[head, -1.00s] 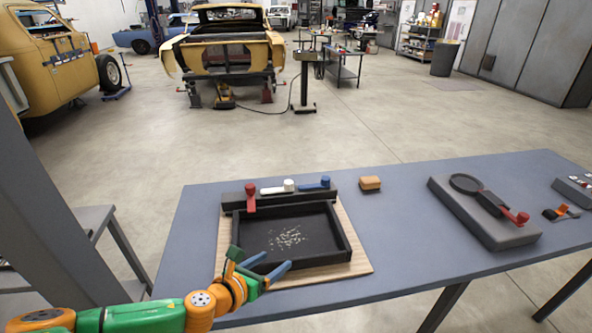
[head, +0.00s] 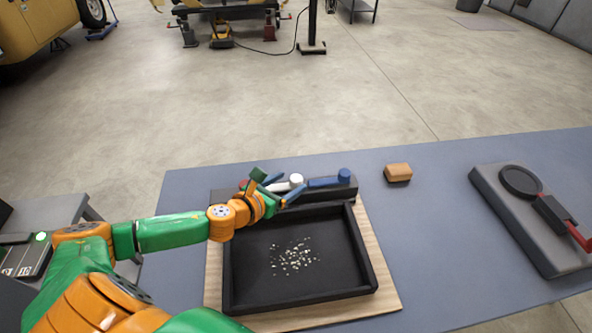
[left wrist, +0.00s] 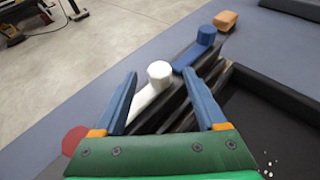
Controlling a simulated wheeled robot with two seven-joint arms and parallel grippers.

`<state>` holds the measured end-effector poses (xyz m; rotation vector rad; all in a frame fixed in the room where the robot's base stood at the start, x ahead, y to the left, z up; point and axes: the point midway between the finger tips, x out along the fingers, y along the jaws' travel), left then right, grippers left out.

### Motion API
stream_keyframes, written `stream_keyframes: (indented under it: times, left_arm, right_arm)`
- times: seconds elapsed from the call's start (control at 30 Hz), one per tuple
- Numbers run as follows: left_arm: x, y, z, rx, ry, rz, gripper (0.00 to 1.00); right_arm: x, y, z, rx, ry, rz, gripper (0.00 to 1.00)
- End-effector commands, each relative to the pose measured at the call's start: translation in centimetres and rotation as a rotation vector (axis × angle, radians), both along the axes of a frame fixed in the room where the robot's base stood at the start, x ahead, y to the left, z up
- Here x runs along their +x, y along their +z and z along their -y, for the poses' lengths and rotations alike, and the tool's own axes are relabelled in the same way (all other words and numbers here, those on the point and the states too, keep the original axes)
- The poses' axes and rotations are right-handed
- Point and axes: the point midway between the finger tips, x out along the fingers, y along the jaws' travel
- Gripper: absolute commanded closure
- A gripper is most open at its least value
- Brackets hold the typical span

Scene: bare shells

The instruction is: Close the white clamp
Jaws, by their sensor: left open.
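The white clamp (head: 296,180) is on the dark bar along the tray's far edge, its arm lying lengthwise along the bar. In the left wrist view, the white clamp's round knob (left wrist: 160,72) and arm sit between my fingers, with gaps on both sides. My left gripper (head: 287,184) is open around the white clamp; its blue fingertips also show in the left wrist view (left wrist: 160,74). Part of the clamp's near end is hidden behind my gripper in the head view. Contact with the clamp cannot be told.
The blue clamp (head: 330,182) is to the right on the same bar. The red clamp (left wrist: 74,140) is at left, mostly hidden. The black tray (head: 371,270) holds pale bits. An orange-brown block (head: 398,171) and a grey fixture (head: 520,240) stand on the table at right.

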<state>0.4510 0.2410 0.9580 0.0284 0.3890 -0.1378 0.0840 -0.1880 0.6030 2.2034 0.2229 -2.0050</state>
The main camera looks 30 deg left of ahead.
Motion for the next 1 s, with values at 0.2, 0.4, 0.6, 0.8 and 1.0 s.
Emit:
stream_keyframes:
  times: [0.2,0.4,0.6,0.8,1.0]
  left_arm:
    - [3.0,-1.2,0.4,-0.002,0.004,0.000,0.26]
    - [3.8,-1.6,0.5,0.001,0.001,-0.001,0.26]
    - [3.8,-1.6,0.5,0.001,0.001,-0.001,0.29]
    - [3.8,-1.6,0.5,0.001,0.001,-0.001,0.83]
    - [3.8,-1.6,0.5,0.001,0.001,-0.001,1.00]
  right_arm:
    - [-0.3,0.3,0.2,-0.004,0.001,-0.005,0.48]
    - [-0.1,0.3,0.2,-0.004,0.001,-0.002,0.48]
    - [0.0,0.3,0.2,-0.003,0.001,0.000,0.48]
    - [0.0,0.3,0.2,-0.003,0.001,0.001,0.48]
    - [0.0,0.3,0.2,-0.003,0.001,0.002,0.48]
